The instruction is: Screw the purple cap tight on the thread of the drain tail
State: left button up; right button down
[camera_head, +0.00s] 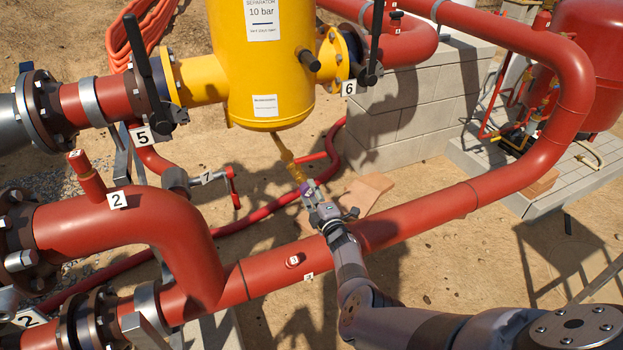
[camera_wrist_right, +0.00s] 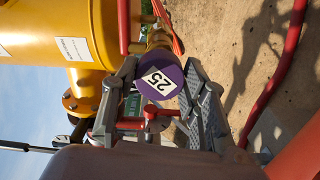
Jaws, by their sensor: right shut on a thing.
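The brass tail (camera_wrist_right: 158,40) shows behind the cap. The thread is hidden, so I cannot tell how tightly the cap sits. My left gripper is not visible.
A large red pipe (camera_head: 430,212) runs diagonally under my right forearm. A small valve with a red handle (camera_head: 232,185), by tag 7, stands left of the gripper. A red hose (camera_head: 265,212) and a tan slab (camera_head: 368,190) lie on the sandy ground nearby.

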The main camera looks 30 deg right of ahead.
jog(key=m, duration=0.6)
jog(key=m+p, duration=0.1)
jog(key=m, duration=0.2)
jog(key=shift+w+r, duration=0.25)
jog(key=c, duration=1.4)
grip_release()
jog(key=o, duration=0.3)
jog(key=shift+w+a+f, duration=0.1)
jog(key=shift+w+f, duration=0.05)
jog(key=shift+f, duration=0.05)
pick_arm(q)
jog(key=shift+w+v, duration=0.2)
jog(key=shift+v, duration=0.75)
pick_arm(e)
jog(key=shift+o, duration=1.2)
jog(key=shift+o, duration=0.3)
jog(key=shift+f, duration=0.15)
jog(key=shift+s, duration=0.2)
